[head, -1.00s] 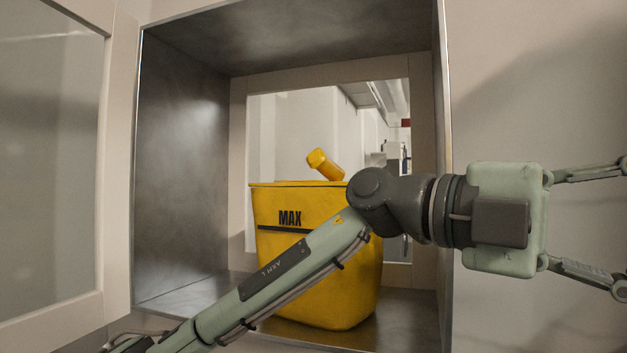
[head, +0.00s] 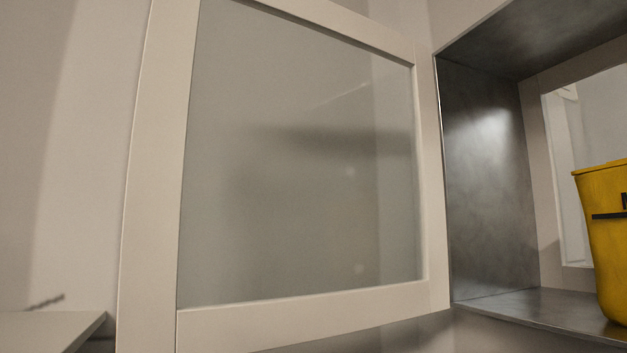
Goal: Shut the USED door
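A framed glass door (head: 158,180) stands wide open in the head view, swung out to the left of a metal-lined hatch (head: 490,180). It is hinged along the hatch's left edge. No USED label is legible on it. A yellow bin (head: 606,240) stands inside the hatch at the right edge of the view, partly cut off. Neither of my grippers is in view.
A pale ledge or counter (head: 50,330) shows at the lower left, with a small dark thin thing (head: 45,302) on or behind it. A wall fills the left side. The space in front of the door looks clear.

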